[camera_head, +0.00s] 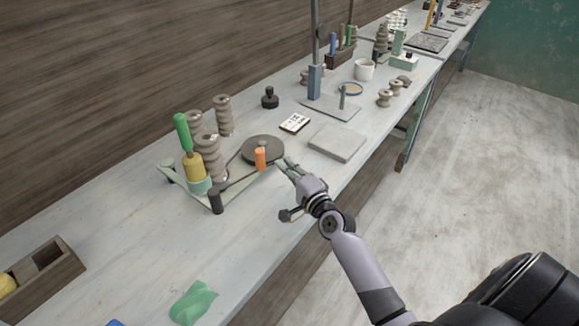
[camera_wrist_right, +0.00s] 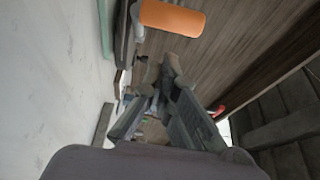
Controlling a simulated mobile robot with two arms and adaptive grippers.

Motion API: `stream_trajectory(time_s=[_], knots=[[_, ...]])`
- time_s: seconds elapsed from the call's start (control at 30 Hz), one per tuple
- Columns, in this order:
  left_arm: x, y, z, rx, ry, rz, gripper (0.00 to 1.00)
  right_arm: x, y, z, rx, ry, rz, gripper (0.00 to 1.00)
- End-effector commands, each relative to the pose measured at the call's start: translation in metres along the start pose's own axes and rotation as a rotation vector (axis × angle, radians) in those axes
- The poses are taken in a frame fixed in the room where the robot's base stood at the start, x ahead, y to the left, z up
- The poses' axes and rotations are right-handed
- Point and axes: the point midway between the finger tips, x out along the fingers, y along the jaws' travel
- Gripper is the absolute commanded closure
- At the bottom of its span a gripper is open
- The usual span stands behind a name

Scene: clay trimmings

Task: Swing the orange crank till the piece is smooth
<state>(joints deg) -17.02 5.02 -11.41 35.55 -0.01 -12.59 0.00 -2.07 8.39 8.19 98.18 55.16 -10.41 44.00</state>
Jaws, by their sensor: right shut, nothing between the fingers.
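The orange crank (camera_head: 260,158) is an upright handle at the right front of a dark round wheel (camera_head: 263,149) on the workbench. In the right wrist view the orange handle (camera_wrist_right: 173,18) shows at the top, beyond the fingers and clear of them. My right gripper (camera_head: 287,162) is beside the handle, to its right, with its fingers shut on nothing. The fingers also show in the right wrist view (camera_wrist_right: 150,105). A grey ridged piece (camera_head: 208,155) stands left of the wheel on a pale green frame (camera_head: 176,180). I cannot judge how smooth it is. My left gripper is out of view.
A green-handled tool with a yellow part (camera_head: 190,150) stands left of the ridged piece. A dark post (camera_head: 216,201) stands at the front. A grey slab (camera_head: 336,141) lies to the right. A green cloth-like thing (camera_head: 193,302) lies nearer; the bench between is clear.

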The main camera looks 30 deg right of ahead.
Motion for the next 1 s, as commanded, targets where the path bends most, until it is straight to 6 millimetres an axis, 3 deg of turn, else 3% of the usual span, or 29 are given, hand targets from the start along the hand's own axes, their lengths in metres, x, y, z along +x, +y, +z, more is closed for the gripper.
stream_trajectory(time_s=[0.27,0.6,1.0], knots=[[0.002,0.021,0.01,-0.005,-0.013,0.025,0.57,-0.039,0.002,0.014,0.002,-0.002,0.003,1.0],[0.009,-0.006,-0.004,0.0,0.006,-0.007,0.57,-0.087,0.002,0.029,0.0,-0.001,0.002,1.0],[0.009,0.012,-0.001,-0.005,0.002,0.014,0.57,-0.094,0.0,0.032,0.001,0.0,0.0,1.0]])
